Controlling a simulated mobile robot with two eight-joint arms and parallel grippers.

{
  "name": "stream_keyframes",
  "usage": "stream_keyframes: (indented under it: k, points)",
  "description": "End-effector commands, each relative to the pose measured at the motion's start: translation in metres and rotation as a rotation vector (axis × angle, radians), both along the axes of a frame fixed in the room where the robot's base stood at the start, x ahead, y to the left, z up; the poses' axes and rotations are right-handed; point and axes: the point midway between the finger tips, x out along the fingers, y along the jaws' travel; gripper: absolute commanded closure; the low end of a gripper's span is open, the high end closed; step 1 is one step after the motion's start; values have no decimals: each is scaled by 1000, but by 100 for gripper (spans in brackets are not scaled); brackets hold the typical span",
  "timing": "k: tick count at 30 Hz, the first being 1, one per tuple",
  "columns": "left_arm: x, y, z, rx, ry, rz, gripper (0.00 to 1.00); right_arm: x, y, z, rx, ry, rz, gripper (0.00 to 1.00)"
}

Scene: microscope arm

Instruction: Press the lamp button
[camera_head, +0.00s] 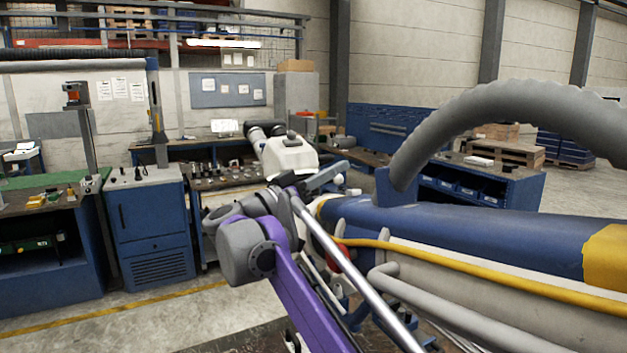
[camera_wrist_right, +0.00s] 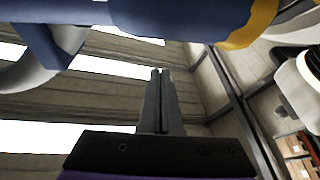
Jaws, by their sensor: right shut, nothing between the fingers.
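The microscope arm is a large blue and white beam (camera_head: 470,235) with a yellow cable along it, running in from the right. A white microscope head (camera_head: 290,157) with black eyepieces is at its far end. It seems to show also at the right edge of the right wrist view (camera_wrist_right: 303,82). I cannot make out the lamp button in either view. My right gripper (camera_head: 328,176) is near the head, on the near side of it. In the right wrist view its two grey fingers (camera_wrist_right: 160,73) are together with nothing between them. My left gripper is not in view.
A thick grey hose (camera_head: 480,115) arches over the beam. A blue cabinet (camera_head: 150,225) and a workbench with small parts (camera_head: 235,178) stand behind on the left. A blue shelf unit (camera_head: 470,183) stands behind on the right. Open floor shows at the lower left.

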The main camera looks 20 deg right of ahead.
Motion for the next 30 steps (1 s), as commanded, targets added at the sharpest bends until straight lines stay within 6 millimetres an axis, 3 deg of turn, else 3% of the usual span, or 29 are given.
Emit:
stream_keyframes:
  k: [2, 6, 9, 23, 30]
  points:
    - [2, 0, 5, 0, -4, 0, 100, 2, -16, 8, 0, -1, -4, 100]
    - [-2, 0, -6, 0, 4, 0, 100, -4, -15, -19, 0, 1, 1, 100]
    - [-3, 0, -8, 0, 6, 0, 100, -6, -14, -28, 0, 1, 1, 100]
    - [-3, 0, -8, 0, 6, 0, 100, -8, -14, -34, 0, 0, 1, 100]
    - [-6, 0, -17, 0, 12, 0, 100, -13, -15, -56, 4, 2, 0, 100]
